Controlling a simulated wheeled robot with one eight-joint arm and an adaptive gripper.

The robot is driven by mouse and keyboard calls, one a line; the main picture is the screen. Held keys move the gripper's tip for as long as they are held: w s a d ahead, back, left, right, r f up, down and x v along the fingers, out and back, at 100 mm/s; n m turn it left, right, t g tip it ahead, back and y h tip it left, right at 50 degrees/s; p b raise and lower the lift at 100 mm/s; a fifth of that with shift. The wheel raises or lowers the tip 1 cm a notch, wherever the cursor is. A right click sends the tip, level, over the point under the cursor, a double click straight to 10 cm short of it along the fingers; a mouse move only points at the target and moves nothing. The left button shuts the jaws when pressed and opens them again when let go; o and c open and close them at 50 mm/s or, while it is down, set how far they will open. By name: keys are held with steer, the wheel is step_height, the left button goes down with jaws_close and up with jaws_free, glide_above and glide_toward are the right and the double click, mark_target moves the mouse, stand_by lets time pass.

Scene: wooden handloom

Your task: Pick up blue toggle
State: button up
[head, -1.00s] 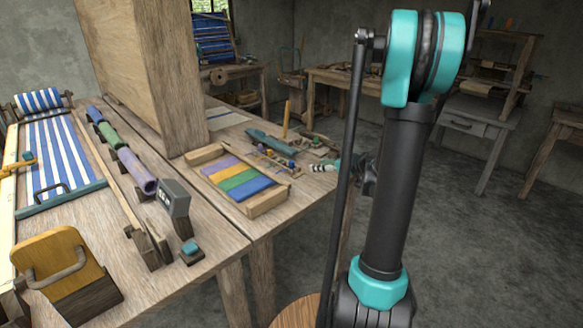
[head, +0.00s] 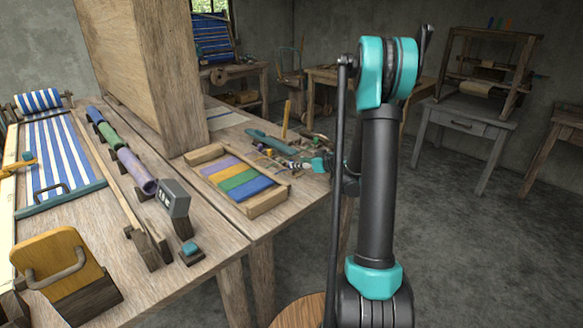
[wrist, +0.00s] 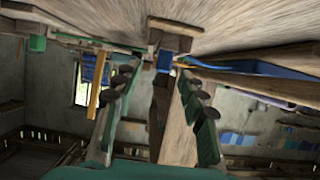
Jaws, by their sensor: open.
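In the wrist view, a small blue block (wrist: 164,60), which looks like the blue toggle, lies ahead between my fingers, beside a wooden piece. My gripper (wrist: 160,70) is open, with its green fingers and dark pads on either side of the line to the block. I see no contact. In the head view, my gripper (head: 292,164) reaches over the small parts at the right of the table, just past the striped wooden tray (head: 207,158). The toggle is too small to single out there.
A teal tool (head: 268,139) and an upright wooden peg (head: 287,118) stand close behind my gripper. A tall wooden panel (head: 165,75) rises to the left. A dark block with a teal knob (head: 190,248) sits at the table's front edge.

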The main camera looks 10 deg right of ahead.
steer(key=x, duration=0.4)
steer(key=shift+a+r, duration=0.3)
steer(key=shift+a, duration=0.1)
steer(key=shift+w+a+f, duration=0.2)
steer(key=shift+w, duration=0.2)
steer(key=shift+c, duration=0.2)
steer(key=c, duration=0.8)
